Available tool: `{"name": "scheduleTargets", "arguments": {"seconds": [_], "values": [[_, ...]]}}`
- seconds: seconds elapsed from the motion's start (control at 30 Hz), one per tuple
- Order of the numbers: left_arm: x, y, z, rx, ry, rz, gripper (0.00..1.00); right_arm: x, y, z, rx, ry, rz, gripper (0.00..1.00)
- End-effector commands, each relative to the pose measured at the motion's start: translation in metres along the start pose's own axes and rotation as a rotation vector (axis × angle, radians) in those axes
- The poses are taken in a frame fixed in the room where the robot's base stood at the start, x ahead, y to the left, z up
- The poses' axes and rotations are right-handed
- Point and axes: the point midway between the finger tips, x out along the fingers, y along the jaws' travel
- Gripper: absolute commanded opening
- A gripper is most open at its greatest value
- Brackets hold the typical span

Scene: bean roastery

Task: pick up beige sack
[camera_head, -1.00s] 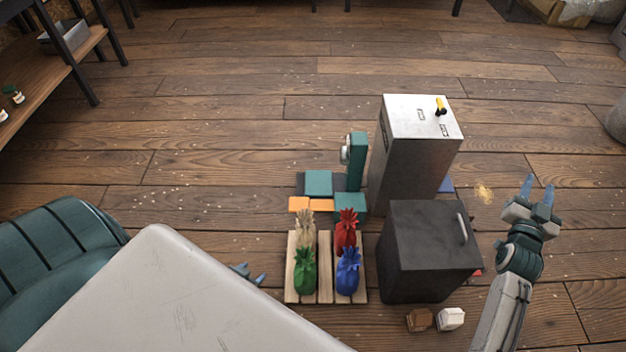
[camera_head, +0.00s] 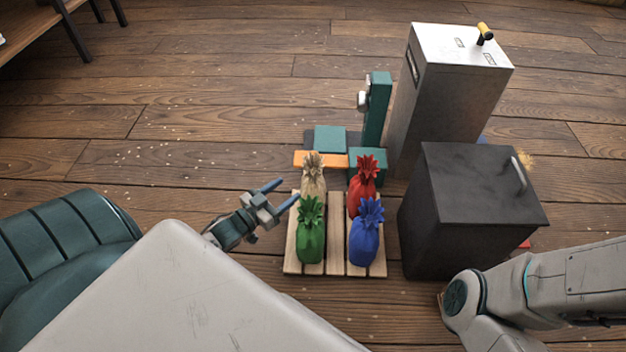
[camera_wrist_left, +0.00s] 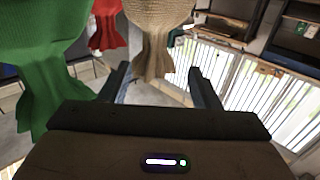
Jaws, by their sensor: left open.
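The beige sack (camera_head: 313,176) stands upright at the back left of a wooden pallet (camera_head: 336,262), its gathered top up. My left gripper (camera_head: 286,193) is open just left of it, fingers pointing toward it and apart from it. In the left wrist view the beige sack (camera_wrist_left: 158,35) shows beyond and between the open fingers of my left gripper (camera_wrist_left: 157,82), with nothing held. The green sack (camera_head: 311,236) stands in front of the beige one and hides its lower part. My right gripper is out of view; only its arm shows.
The red sack (camera_head: 366,182) and blue sack (camera_head: 367,238) stand on the pallet's right side. A dark cabinet (camera_head: 465,215) and a tall metal cabinet (camera_head: 455,95) stand to the right. A teal device (camera_head: 376,112) is behind the pallet. Floor left of the pallet is clear.

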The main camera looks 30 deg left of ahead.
Motion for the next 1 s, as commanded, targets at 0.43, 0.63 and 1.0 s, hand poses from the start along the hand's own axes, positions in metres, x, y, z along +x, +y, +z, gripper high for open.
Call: {"name": "scheduleTargets", "arguments": {"seconds": [0.43, 0.63, 1.0], "values": [[0.053, 0.001, -0.002, 0.001, 0.008, 0.003, 0.57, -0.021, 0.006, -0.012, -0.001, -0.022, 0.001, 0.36], [0.061, 0.003, -0.002, 0.001, 0.007, 0.003, 0.57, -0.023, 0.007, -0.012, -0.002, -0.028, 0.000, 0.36], [0.097, 0.007, -0.009, 0.000, 0.008, 0.001, 0.57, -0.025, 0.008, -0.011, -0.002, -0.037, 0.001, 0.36]]}}
